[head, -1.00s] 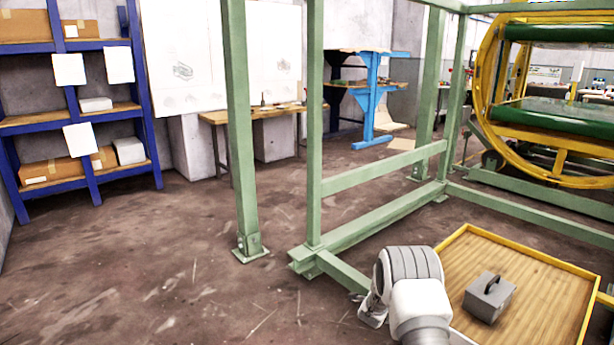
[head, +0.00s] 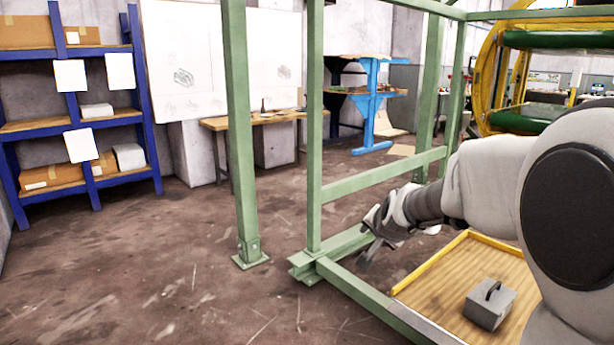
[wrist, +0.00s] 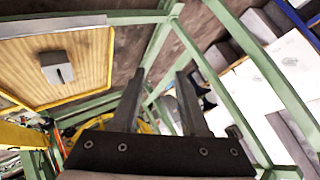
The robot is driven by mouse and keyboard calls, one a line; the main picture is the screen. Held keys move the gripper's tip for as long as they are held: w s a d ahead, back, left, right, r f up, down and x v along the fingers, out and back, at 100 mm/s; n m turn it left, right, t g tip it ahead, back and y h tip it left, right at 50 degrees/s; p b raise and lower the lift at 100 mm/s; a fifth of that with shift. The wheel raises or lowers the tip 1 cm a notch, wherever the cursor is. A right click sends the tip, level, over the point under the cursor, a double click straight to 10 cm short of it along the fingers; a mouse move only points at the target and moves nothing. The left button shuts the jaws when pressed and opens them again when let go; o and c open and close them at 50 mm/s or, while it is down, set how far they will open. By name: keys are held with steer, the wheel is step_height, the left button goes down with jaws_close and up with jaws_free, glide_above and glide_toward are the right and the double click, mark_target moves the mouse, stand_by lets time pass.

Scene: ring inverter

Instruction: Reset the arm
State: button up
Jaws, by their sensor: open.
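My gripper (head: 372,240) is at the end of my arm in the head view, over the lower green frame beam and left of the wooden tray. In the wrist view its two dark fingers (wrist: 158,95) stand apart with nothing between them. My arm reaches in from the right of the head view and covers part of the tray and the yellow ring machine.
A grey box with a handle (head: 489,303) sits on the yellow-rimmed wooden tray (head: 430,262); the box also shows in the wrist view (wrist: 57,68). Green frame posts (head: 238,130) stand close by. A blue shelf (head: 145,110) is at left. The floor at left is clear.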

steer(key=s+r+n+g, duration=0.15)
steer(key=s+n, duration=0.25)
steer(key=s, duration=1.3)
steer(key=s+n+g, duration=0.3)
steer(key=s+n, duration=0.2)
steer(key=s, duration=1.2)
step_height(320, 180, up, 28)
steer(key=p, duration=2.8)
steer(key=shift+w+a+p, duration=0.25)
steer(key=shift+w+p, duration=0.05)
steer(key=shift+d+m, duration=0.15)
steer(key=shift+m, duration=0.15)
